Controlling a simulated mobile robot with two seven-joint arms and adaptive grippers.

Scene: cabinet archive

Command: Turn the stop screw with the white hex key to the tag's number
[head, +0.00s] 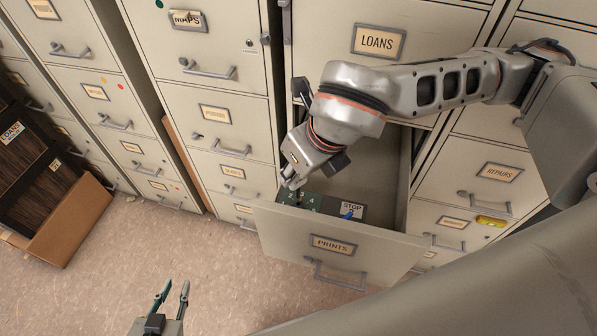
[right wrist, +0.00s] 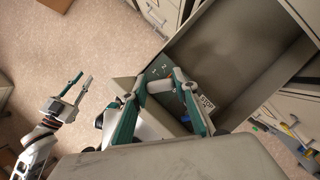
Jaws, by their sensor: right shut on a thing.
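The drawer marked PRINTS (head: 290,232) stands pulled out. In it lies a dark green plate (head: 315,203) with small pale marks; it also shows in the right wrist view (right wrist: 154,73). Beside it is a white STOP tag (head: 352,208), also in the right wrist view (right wrist: 206,102); its number is too small to read. My right gripper (head: 293,185) reaches down at the plate's left end, shut on what seems to be the white hex key, mostly hidden by the fingers. The stop screw cannot be made out. My left gripper (head: 174,293) is open and empty above the floor.
A small blue item (head: 348,215) lies by the STOP tag. The drawer's front and sides rise around the plate. Closed cabinets with handles stand left and right. A yellow item (head: 491,222) is on the right cabinet. A cardboard box (head: 80,222) stands at left. The floor between is clear.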

